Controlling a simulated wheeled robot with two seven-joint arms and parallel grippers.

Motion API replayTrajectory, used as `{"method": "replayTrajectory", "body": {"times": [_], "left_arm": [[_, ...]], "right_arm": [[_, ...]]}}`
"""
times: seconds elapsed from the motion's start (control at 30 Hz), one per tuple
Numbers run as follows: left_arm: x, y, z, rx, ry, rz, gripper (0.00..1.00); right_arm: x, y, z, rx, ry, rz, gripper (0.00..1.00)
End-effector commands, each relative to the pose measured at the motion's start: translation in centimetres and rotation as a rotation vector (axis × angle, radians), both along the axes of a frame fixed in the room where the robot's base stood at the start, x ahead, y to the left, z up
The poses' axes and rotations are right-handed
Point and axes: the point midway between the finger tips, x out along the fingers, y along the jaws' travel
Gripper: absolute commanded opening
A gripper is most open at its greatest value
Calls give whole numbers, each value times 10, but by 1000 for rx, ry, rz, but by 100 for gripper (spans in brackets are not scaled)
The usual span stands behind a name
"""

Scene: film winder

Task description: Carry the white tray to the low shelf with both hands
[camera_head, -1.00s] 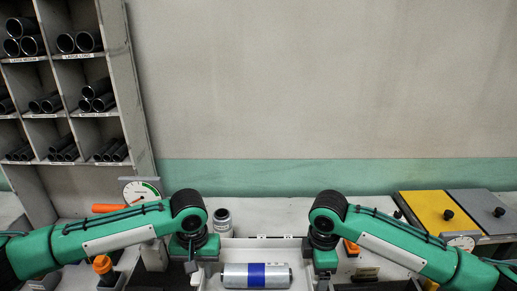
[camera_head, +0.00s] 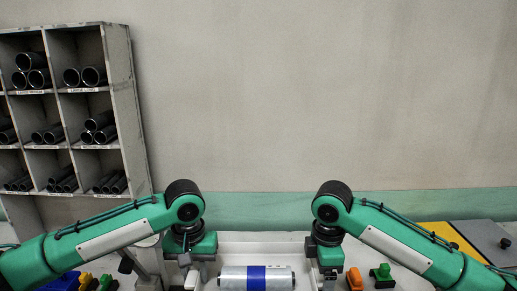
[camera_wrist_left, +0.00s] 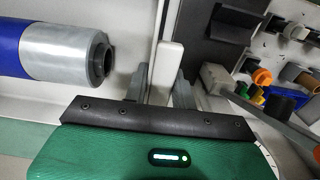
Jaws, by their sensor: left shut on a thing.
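The white tray (camera_head: 262,237) is at the bottom middle of the head view, with its far wall showing and its near part cut off. A silver film roll with a blue band (camera_head: 257,278) lies in it; the roll also shows in the left wrist view (camera_wrist_left: 65,50). My left gripper (camera_head: 190,275) is at the tray's left side. In the left wrist view its fingers (camera_wrist_left: 160,82) are shut on a pale upright part of the tray's edge. My right gripper (camera_head: 325,277) is at the tray's right side; its fingertips are too unclear to judge. I cannot make out the low shelf.
A pigeonhole rack (camera_head: 120,120) with dark tubes stands at the left against the wall. Orange (camera_head: 354,279) and green (camera_head: 382,272) pieces are right of the tray. A yellow panel (camera_head: 440,232) and a grey panel (camera_head: 480,236) are farther right. Several small coloured parts lie at lower left.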

Motion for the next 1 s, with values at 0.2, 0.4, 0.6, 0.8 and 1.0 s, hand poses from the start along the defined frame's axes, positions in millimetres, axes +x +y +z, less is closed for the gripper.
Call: {"method": "replayTrajectory", "body": {"times": [0.2,0.4,0.6,0.8,1.0], "left_arm": [[23,-1,12,-1,-2,1,0],[46,0,22,0,-1,2,0],[67,-1,32,-1,-1,2,0],[87,-1,41,0,-1,1,0],[104,0,49,-1,-2,1,0]], "right_arm": [[23,0,12,2,-3,-2,50],[46,1,22,2,-2,-3,50],[67,0,32,1,-2,-2,50],[87,1,42,1,-2,-2,50],[103,1,49,1,-2,-1,50]]}}
